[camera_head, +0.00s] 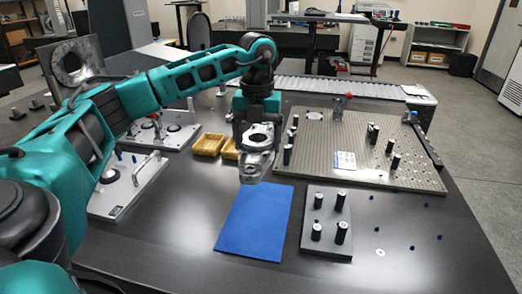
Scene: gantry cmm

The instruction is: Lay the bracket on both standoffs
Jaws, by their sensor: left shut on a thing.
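My left gripper (256,122) points down and is shut on the bracket (256,166), a grey metal piece with a round opening. It holds the bracket over the far end of the blue mat (253,224); the exact height above it is hard to tell. To the right of the mat, several short black posts with pale tops (341,233) stand upright on a small dark plate (326,251). More black posts (287,155) stand on the large perforated plate (355,140). I cannot tell which posts are the two standoffs. My right gripper is not in view.
Grey fixture plates (118,202) with handles lie further left, beneath my arm. A roller conveyor (350,87) runs behind the perforated plate. The dark table (432,248) is mostly clear at the front right, with several small dark dots.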

